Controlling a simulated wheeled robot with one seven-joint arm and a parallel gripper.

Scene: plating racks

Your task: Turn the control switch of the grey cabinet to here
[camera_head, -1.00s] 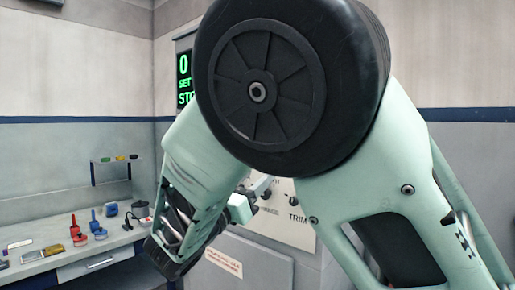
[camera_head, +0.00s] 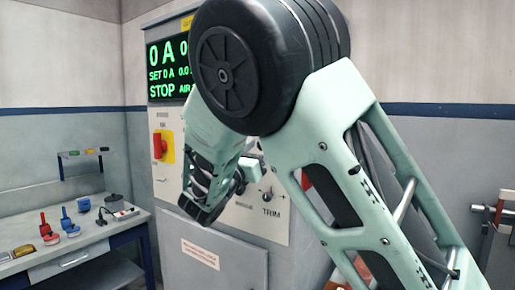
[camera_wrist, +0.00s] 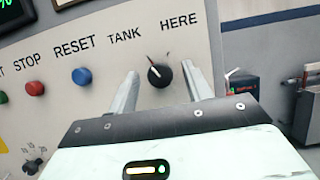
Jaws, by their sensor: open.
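The grey cabinet (camera_head: 228,277) stands in the middle of the head view, partly hidden behind my arm. Its control switch (camera_wrist: 158,77), a round black knob, shows in the wrist view between the labels TANK and HERE. The knob's pale-red pointer slants up and left, toward TANK. HERE (camera_wrist: 179,24) is printed up and right of the knob. My gripper (camera_wrist: 160,70) is open, with one finger on each side of the knob in the picture. I cannot tell whether the fingers touch it. In the head view my arm hides this switch.
On the cabinet are red STOP (camera_wrist: 35,88) and blue RESET (camera_wrist: 81,76) buttons, a TRIM knob (camera_head: 267,196), a red-yellow switch (camera_head: 161,146) and a green-lettered display (camera_head: 165,72). A workbench (camera_head: 75,246) with tools stands at left. A dark box (camera_wrist: 243,92) lies beyond the panel.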

